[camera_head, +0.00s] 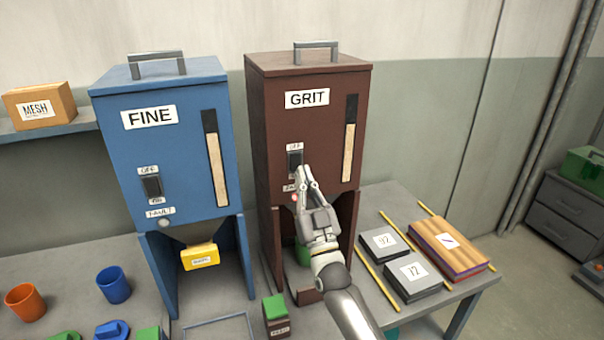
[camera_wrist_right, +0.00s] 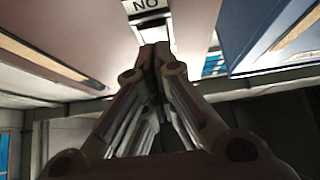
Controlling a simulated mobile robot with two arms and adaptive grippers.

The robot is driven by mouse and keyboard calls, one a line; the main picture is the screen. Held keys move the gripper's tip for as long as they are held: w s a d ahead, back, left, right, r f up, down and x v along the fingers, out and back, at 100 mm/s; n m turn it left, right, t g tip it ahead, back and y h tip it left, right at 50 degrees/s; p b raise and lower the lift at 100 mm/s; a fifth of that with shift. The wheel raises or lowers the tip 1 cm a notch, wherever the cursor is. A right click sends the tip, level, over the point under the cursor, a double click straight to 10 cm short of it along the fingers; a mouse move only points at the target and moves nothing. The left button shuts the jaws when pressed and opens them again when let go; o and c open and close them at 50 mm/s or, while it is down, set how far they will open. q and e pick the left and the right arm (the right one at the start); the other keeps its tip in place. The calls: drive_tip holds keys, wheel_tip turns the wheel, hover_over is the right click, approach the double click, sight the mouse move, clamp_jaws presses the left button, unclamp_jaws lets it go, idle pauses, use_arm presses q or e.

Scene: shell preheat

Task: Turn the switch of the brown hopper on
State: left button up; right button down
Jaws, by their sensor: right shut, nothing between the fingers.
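The brown hopper (camera_head: 262,130), labelled GRIT, stands upright beside the blue one. Its dark switch (camera_head: 295,159) is on the front, with an OFF label above it and a label partly hidden below it. My right gripper (camera_head: 304,172) is shut and empty, its fingertips at the lower edge of the switch; I cannot tell whether they touch. In the right wrist view the shut fingertips (camera_wrist_right: 155,50) lie just in front of the switch area, under an upside-down label. A red light shows beside my right fingers. My left gripper is not in view.
The blue hopper (camera_head: 185,95), labelled FINE, stands to the left with its own switch (camera_head: 152,186) and a yellow block (camera_head: 200,257) at its outlet. Dark plates (camera_head: 417,275), yellow rods and a wooden stack (camera_head: 446,250) lie to the right. Cups stand at left.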

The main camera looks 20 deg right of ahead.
drive_tip(key=shift+w+f, duration=0.15)
drive_tip(key=shift+w, duration=0.45)
